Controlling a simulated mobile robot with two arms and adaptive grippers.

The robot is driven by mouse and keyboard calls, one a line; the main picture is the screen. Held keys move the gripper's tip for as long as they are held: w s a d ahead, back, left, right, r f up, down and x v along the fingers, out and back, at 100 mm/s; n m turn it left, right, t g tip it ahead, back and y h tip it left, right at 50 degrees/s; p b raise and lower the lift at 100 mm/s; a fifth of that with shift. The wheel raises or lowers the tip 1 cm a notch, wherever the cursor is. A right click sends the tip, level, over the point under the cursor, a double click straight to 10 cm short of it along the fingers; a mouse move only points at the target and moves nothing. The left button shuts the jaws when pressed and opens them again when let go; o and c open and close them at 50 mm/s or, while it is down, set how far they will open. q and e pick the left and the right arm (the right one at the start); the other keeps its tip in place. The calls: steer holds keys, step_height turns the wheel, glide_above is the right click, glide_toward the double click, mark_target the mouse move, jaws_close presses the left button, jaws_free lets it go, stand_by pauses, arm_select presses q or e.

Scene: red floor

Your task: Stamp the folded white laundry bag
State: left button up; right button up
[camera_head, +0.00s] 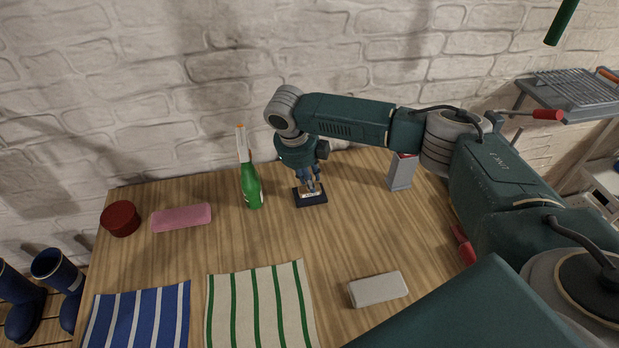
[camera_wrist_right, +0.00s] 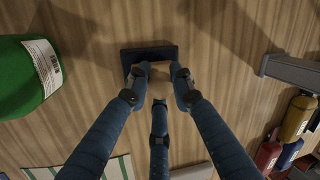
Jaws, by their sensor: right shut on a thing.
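My right gripper (camera_head: 312,183) is shut on a small stamp with a pale top, which shows between the fingertips in the wrist view (camera_wrist_right: 160,68). The stamp is at a dark ink pad (camera_head: 311,200), also in the wrist view (camera_wrist_right: 148,52); fingers hide whether it touches. A white cloth with green stripes (camera_head: 262,305), seemingly the folded white laundry bag, lies flat at the table's front. It partly shows in the wrist view (camera_wrist_right: 112,170). A blue cloth with white stripes (camera_head: 138,318) lies to its left. My left gripper is out of view.
A green bottle (camera_head: 251,186) stands just left of the pad. A grey upright holder (camera_head: 401,172) stands to the right. A pale grey block (camera_head: 378,289), a pink case (camera_head: 181,217) and a round red box (camera_head: 121,218) lie on the table. The table's middle is clear.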

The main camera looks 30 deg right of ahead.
steer(key=shift+s+f+p, duration=0.2)
steer(key=shift+p, duration=0.15)
stand_by(1.3)
steer(key=r+p, duration=0.2)
steer(key=shift+w+r+p, duration=0.2)
steer(key=shift+p, duration=0.15)
step_height(320, 180, up, 5)
steer(key=p, duration=0.5)
steer(key=shift+f, duration=0.1)
